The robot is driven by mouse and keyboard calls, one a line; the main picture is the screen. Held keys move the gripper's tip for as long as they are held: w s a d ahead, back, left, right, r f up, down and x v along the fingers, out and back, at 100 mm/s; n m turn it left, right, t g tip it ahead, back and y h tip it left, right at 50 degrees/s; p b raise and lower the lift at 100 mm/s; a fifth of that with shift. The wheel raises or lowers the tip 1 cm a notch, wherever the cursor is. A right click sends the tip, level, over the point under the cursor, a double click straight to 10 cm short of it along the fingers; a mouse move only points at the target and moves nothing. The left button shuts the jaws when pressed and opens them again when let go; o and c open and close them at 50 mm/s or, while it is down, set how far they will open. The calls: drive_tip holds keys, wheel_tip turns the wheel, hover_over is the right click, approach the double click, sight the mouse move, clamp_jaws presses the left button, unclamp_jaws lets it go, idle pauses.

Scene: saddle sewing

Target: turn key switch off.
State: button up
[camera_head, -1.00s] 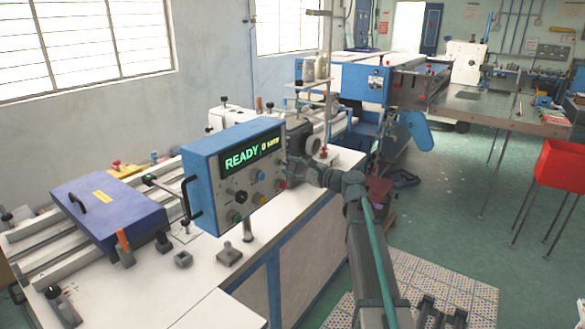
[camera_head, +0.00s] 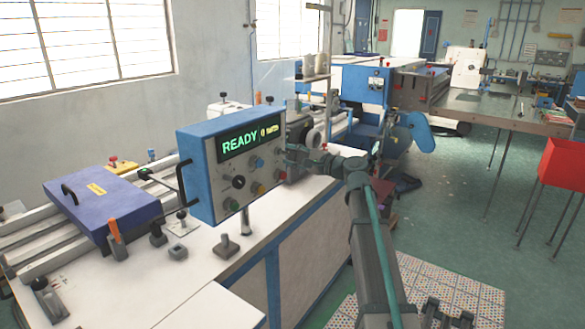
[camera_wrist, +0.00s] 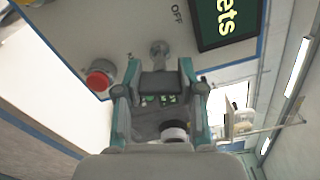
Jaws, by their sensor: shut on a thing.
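The control box (camera_head: 197,150) with a blue case and grey face stands on the white bench, its display (camera_head: 250,140) reading READY in green. My gripper (camera_head: 291,156) is at the right end of its face, partly hiding it. In the wrist view my gripper (camera_wrist: 160,68) has its two teal fingers close to the panel, on either side of a dark grey piece that looks like the key. The round metal key switch (camera_wrist: 160,48) is just beyond the fingertips, beside the printed word OFF. The key's exact angle is hard to tell.
A red button (camera_wrist: 99,79) is left of the fingers in the wrist view, and the display (camera_wrist: 226,20) is at upper right. A black knob (camera_head: 238,182) and several coloured buttons are lower on the panel. Thread cones (camera_head: 315,66) stand behind the box.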

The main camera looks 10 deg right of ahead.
drive_tip(key=n+b, duration=0.4)
drive_tip(key=b, duration=0.1)
drive_tip(key=n+b, duration=0.2)
drive_tip(key=b, duration=0.1)
drive_tip(key=shift+f+n, duration=0.3)
drive_tip(key=n+b, duration=0.4)
drive_tip(key=b, duration=0.1)
drive_tip(key=shift+r, duration=0.1)
drive_tip(key=shift+r+n+b, duration=0.15)
drive_tip(key=shift+n+b, duration=0.85)
drive_tip(key=o, duration=1.2)
drive_tip(key=shift+r, duration=0.1)
drive_tip(key=shift+c, duration=0.2)
drive_tip(key=v, duration=1.2)
